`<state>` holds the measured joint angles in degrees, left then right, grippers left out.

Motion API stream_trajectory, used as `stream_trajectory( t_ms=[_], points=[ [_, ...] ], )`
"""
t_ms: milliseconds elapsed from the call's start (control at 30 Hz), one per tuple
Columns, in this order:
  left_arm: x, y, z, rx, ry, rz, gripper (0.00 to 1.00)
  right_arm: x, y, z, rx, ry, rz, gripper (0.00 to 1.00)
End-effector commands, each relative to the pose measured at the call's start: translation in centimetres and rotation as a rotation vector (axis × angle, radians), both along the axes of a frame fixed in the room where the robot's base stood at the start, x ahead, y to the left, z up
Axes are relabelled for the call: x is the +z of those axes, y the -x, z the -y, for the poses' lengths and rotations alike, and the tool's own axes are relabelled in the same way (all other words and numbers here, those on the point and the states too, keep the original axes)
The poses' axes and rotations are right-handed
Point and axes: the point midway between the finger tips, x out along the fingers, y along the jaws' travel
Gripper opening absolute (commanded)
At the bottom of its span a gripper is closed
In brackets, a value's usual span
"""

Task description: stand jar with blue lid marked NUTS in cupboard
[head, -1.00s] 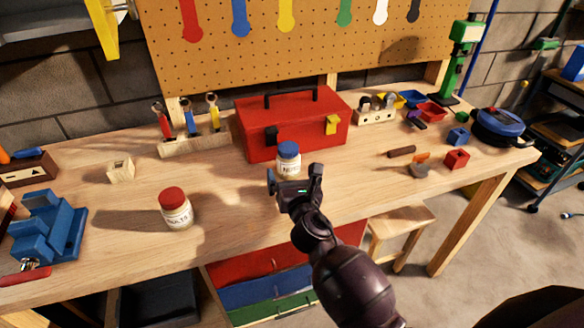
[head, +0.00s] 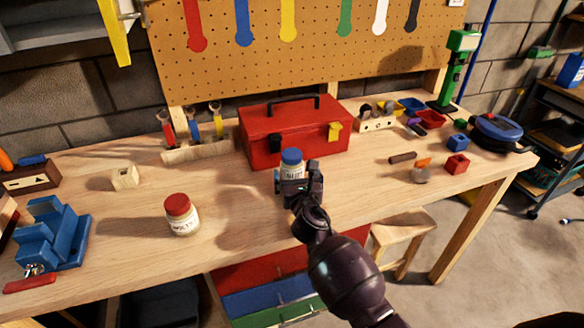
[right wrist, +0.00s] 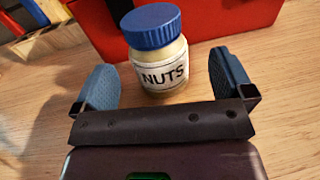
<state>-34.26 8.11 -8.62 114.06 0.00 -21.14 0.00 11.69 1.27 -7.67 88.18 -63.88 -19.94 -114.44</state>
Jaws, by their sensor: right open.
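The jar with the blue lid (head: 292,156) stands upright on the workbench, in front of the red toolbox. In the right wrist view the jar (right wrist: 160,72) shows its NUTS label. My right gripper (head: 297,175) is open, its fingers reaching toward the jar. In the right wrist view the two fingertips of the right gripper (right wrist: 163,82) are on either side of the jar, with gaps left and right. A second jar with a red lid (head: 181,215) stands to the left on the bench; its label is hard to read. My left gripper is not in view. No cupboard is clearly identifiable.
The red toolbox (head: 300,146) is close behind the jar. A blue vise-like tool (head: 50,235) sits at the left. A wooden block (head: 125,177) and a screwdriver rack (head: 196,152) stand further back. The bench between the two jars is clear.

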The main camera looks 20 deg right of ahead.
Motion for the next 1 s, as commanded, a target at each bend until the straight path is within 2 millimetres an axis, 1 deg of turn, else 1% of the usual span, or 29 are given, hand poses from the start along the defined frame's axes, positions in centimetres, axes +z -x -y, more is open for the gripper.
stream_trajectory(
  t_ms=[200, 333, 467, 700, 967, 1000],
  points=[
    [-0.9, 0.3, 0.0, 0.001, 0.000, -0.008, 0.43, -0.3, -2.8, 0.0, 0.001, -0.001, 0.000, 0.99],
    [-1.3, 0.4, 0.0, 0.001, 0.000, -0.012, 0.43, -0.3, -4.1, 0.2, 0.001, 0.001, 0.001, 0.99],
    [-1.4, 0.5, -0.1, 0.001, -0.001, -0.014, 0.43, -0.2, -4.8, 0.3, 0.001, 0.000, 0.000, 0.99],
    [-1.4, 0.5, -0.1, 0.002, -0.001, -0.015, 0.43, -0.1, -4.8, 0.3, 0.001, 0.000, 0.000, 0.99],
    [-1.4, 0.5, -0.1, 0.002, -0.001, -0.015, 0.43, -0.2, -4.8, 0.3, 0.001, 0.000, 0.001, 0.59],
    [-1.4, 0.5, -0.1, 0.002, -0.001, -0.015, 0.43, -0.2, -4.8, 0.3, 0.001, 0.000, 0.001, 0.53]
  ],
)
